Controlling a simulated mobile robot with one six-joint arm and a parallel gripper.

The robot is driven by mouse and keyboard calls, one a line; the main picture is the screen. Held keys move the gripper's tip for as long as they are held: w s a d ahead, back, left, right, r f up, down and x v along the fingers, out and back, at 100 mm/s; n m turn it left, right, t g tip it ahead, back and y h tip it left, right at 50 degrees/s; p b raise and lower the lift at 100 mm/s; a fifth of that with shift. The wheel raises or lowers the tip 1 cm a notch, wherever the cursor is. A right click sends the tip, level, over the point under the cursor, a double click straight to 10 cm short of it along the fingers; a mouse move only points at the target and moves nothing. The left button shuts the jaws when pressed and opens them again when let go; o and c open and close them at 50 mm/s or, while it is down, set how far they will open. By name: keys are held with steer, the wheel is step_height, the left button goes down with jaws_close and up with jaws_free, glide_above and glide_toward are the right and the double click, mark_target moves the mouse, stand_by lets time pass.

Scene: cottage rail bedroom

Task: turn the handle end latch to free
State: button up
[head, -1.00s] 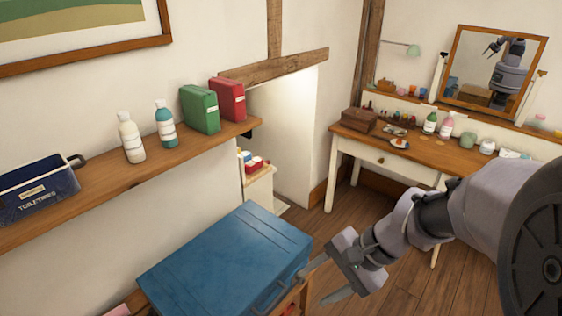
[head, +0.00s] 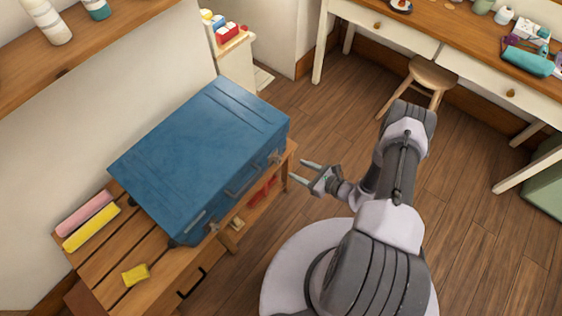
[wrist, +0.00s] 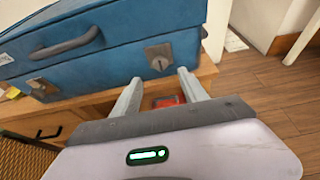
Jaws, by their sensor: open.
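A closed blue suitcase (head: 200,150) lies flat on a slatted wooden bench. Its front side has a grey carry handle (wrist: 66,42). One metal latch plate (wrist: 159,56) with a small dark keyhole-like mark sits right of the handle, and another latch (wrist: 41,88) sits to its left. In the head view these are the far latch (head: 276,158) and the near latch (head: 211,228). I cannot tell which is the handle end latch or how either is turned. My gripper (head: 298,171) is open and empty, just off the suitcase's front, near the far latch and apart from it.
The slatted bench (head: 95,262) holds pink and yellow rolls (head: 92,227) and a yellow block (head: 135,275). A red item (wrist: 165,101) sits below the suitcase. A stool (head: 432,73) and desk stand at upper right. The floor between is clear.

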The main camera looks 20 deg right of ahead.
mark_target(279, 161)
steer(key=b+x, duration=0.2)
steer(key=x, duration=0.6)
steer(key=shift+w+a+f, duration=0.15)
steer(key=shift+a, duration=0.05)
steer(key=shift+w+a+f+b, duration=0.1)
steer(key=shift+w+a+b, duration=0.2)
steer(key=shift+w, duration=0.2)
steer(key=shift+c, duration=0.2)
jaws_close()
